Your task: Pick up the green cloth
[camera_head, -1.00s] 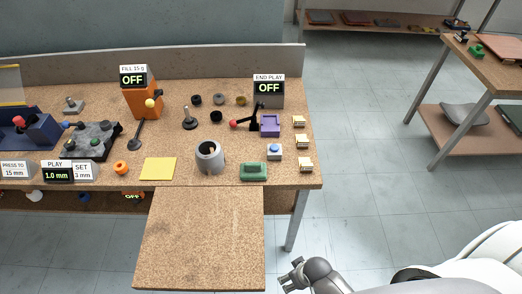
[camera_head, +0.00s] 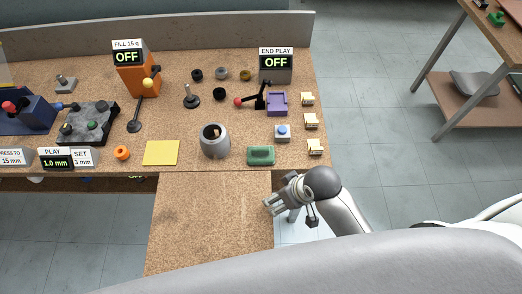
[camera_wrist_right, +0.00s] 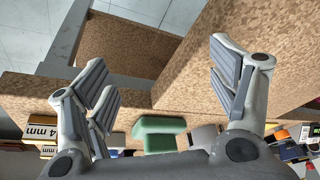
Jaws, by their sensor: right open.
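The green cloth (camera_head: 260,155) looks like a small, thick folded block. It lies near the front edge of the workbench, right of the grey pot. My right gripper (camera_head: 276,204) is in front of the bench edge, apart from the cloth and nearer to me, beside the lower board. In the right wrist view the green cloth (camera_wrist_right: 160,134) shows beyond the palm, partly hidden by it. There the right gripper (camera_wrist_right: 163,72) has its fingers spread wide with nothing between them. My left gripper is not in view.
Left of the cloth are a grey pot (camera_head: 215,142) and a yellow square (camera_head: 161,153). A blue-button box (camera_head: 282,133) stands behind it, and small cream blocks (camera_head: 315,147) to its right. The lower board (camera_head: 210,215) in front of the bench is clear.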

